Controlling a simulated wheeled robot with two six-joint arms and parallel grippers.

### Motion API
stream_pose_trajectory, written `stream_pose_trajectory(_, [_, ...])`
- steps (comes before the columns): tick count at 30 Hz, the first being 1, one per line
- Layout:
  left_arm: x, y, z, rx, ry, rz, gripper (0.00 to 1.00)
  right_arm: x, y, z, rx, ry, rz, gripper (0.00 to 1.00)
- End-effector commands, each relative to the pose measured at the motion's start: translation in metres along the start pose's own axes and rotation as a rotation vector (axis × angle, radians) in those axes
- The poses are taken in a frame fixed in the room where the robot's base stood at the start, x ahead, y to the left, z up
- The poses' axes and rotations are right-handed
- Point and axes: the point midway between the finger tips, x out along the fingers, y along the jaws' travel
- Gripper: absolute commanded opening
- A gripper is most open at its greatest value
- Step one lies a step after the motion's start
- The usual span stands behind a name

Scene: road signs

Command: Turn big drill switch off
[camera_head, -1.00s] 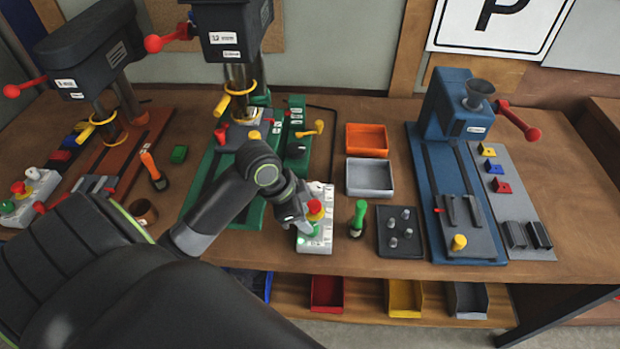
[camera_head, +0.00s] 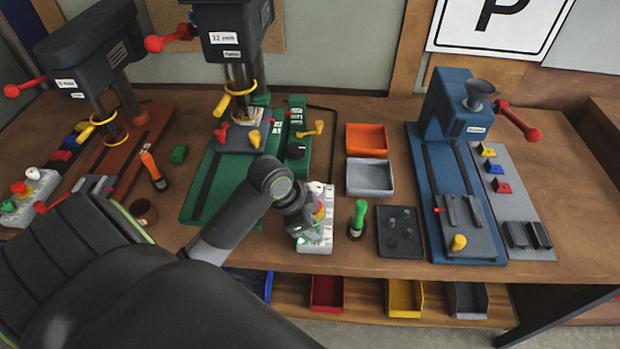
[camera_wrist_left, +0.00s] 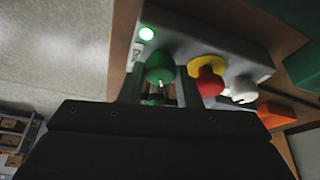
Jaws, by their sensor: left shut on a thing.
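The white switch box (camera_head: 318,246) stands on the bench in front of the big green-based drill (camera_head: 222,45). My left gripper (camera_head: 302,228) is over the near part of the box. In the left wrist view its fingers (camera_wrist_left: 158,80) lie on both sides of the green knob, shut on it.
A green-handled tool (camera_head: 357,216) and a dark tray with pegs (camera_head: 388,246) stand just right of the box. Orange (camera_head: 366,138) and grey (camera_head: 383,177) bins lie behind. A smaller drill (camera_head: 88,52) with its own switch box (camera_head: 28,198) stands at left.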

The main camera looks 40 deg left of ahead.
Motion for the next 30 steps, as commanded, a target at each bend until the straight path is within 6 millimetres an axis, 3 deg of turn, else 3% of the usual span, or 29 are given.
stream_pose_trajectory(11, [-0.002,-0.002,0.0,0.097,-0.002,0.04,0.08,-0.006,-0.002,0.0,0.001,-0.001,-0.002,0.0])
stream_pose_trajectory(30, [0.001,-0.005,-0.002,0.625,0.001,0.257,0.08,-0.005,-0.001,0.001,0.001,-0.002,-0.002,0.0])
